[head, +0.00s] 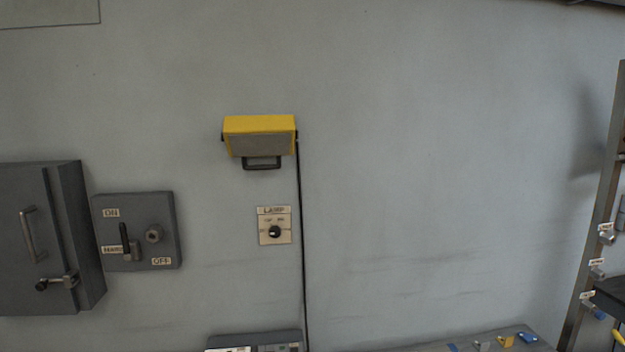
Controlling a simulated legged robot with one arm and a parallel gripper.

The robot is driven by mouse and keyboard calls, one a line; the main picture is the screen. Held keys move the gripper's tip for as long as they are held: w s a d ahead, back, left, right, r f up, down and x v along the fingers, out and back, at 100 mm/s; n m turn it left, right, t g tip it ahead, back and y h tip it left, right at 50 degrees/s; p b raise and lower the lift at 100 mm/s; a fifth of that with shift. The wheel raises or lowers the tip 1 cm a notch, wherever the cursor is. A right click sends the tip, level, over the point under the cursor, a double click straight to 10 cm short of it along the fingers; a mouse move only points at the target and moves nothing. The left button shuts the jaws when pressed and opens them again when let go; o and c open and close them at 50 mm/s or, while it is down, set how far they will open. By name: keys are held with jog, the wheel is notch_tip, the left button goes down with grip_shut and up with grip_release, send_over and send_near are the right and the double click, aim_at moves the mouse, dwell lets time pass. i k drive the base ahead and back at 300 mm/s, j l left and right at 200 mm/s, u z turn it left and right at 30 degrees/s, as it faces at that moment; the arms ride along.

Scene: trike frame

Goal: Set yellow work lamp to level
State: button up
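The yellow work lamp (259,124) is mounted on the grey wall, a little left of the middle in the head view. Its grey front face tilts downward. A dark handle (262,163) hangs at its lower edge. Below it is a cream plate labelled LAMP (274,212) with a black knob (274,232). A dark cable runs down the wall from the lamp's right side. My gripper is not in view.
A grey switch box (166,217) marked ON and OFF, with a black lever, is left of the lamp plate. A dark grey cabinet (62,240) with a handle stands further left. A bench (430,347) with small parts lies below right. A metal rack (603,210) is at the right edge.

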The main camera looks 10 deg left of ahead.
aim_at(245, 135)
jog(key=j, duration=0.5)
jog(key=k+j, duration=0.15)
jog(key=j, duration=0.8)
jog(key=k+j, duration=0.15)
jog(key=j, duration=0.3)
jog(key=i, duration=0.7)
